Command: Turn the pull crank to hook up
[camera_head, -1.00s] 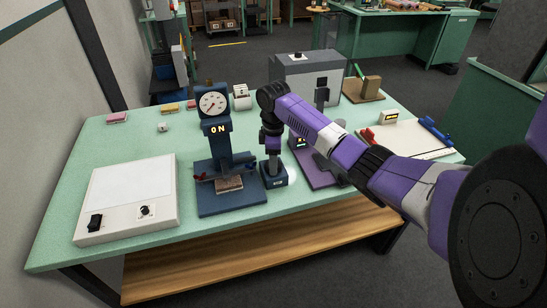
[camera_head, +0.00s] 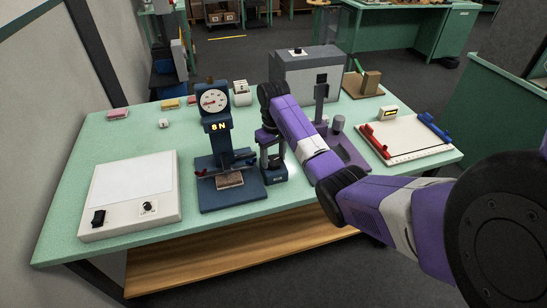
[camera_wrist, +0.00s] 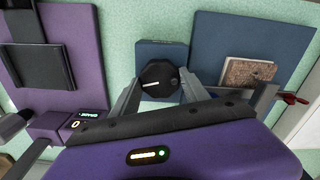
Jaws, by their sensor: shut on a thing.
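The crank shows in the wrist view as a dark faceted knob (camera_wrist: 157,73) with a pale pointer line, on a small blue box (camera_wrist: 163,49). The line lies nearly level in that view. My gripper (camera_wrist: 160,84) has one finger on each side of the knob and is shut on it. In the head view my gripper (camera_head: 271,152) points down over the blue box (camera_head: 274,175) and hides the knob. The blue press-like stand (camera_head: 218,140) with a round dial (camera_head: 213,100) and a lit display (camera_head: 217,127) stands just left of it.
A purple fixture (camera_head: 345,155) stands close on the right. A white panel (camera_head: 130,190) lies at the left, and a white board with red and blue bars (camera_head: 405,142) at the right. A grey box (camera_head: 305,75) is behind.

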